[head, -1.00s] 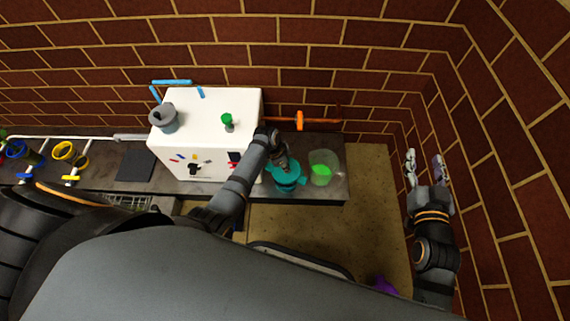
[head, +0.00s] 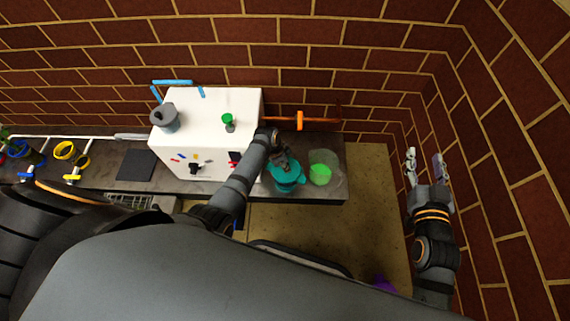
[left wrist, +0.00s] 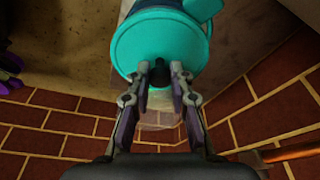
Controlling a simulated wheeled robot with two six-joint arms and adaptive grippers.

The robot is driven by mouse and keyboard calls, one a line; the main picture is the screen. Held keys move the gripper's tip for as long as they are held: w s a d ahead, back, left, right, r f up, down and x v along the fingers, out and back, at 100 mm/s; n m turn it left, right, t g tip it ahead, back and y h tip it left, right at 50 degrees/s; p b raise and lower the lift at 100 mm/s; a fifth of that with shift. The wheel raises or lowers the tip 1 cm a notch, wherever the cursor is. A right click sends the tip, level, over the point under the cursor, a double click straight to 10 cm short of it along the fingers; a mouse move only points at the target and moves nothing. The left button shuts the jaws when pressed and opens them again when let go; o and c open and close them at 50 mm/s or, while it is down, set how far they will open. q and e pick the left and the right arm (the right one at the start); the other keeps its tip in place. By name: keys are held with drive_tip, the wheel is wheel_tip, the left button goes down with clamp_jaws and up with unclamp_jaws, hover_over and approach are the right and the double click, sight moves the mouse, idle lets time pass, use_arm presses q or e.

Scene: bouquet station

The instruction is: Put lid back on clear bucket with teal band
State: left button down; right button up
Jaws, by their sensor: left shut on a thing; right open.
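A teal round lid (left wrist: 160,42) with a black knob (left wrist: 180,74) fills the upper middle of the left wrist view. My left gripper (left wrist: 165,80) is shut on the knob. In the head view, my left gripper (head: 281,160) is above a teal shape (head: 286,176) at the counter's right end. I cannot tell there where the lid ends and what lies under it, nor whether it is seated. A clear container (head: 330,160) with a bright green patch stands just right of it. My right gripper (head: 425,168) is open and empty, off to the right.
A white box-like machine (head: 220,110) stands left of the left gripper, with a grey pot (head: 166,120) and a small green item (head: 228,122) on top. An orange bar (head: 300,121) runs behind, along the brick wall.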

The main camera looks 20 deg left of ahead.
use_arm(q)
drive_tip(key=shift+f+p, duration=0.2)
drive_tip(key=shift+p, duration=0.2)
idle(0.8)
drive_tip(key=c, duration=0.6)
unclamp_jaws()
drive_tip(key=shift+c, duration=0.2)
wheel_tip(320, 180, up, 7)
drive_tip(key=p, duration=0.8)
drive_tip(key=shift+r, duration=0.1)
clamp_jaws()
idle(0.5)
